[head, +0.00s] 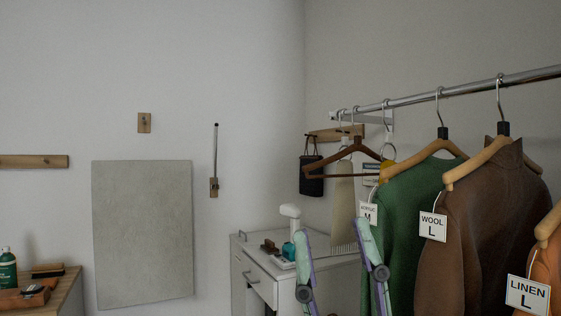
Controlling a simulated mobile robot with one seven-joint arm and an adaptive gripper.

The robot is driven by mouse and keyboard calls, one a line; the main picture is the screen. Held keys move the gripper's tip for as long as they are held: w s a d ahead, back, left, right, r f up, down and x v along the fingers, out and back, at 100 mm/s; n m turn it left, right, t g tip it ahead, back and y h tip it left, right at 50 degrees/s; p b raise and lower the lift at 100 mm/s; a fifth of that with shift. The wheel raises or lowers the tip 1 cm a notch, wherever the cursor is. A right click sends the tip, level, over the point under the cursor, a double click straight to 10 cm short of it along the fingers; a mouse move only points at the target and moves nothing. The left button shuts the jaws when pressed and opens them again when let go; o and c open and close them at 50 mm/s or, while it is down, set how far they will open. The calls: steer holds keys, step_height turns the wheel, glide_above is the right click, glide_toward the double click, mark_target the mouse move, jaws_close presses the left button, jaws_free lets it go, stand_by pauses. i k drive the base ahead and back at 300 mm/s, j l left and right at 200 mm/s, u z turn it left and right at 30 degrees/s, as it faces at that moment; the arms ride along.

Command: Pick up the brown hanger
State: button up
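The brown hanger (328,159) is dark wood and hangs empty from the metal rail (440,92), at the rail's far left end. Its right end is close to the green sweater, and I cannot tell whether they touch. My gripper (332,229) points upward below the hanger, with its two pale green fingers spread wide and nothing between them. In the picture there is a clear gap between the fingertips and the hanger's lower bar.
A green sweater (412,215) and a brown sweater (474,238) hang to the right, with size tags. A black bag (311,176) hangs behind the hanger's left end. A white cabinet (250,265) with small items stands behind my gripper.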

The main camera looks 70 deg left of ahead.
mark_target(358, 146)
steer(key=u, duration=1.6)
steer(key=z, duration=3.4)
steer(key=u, duration=3.4)
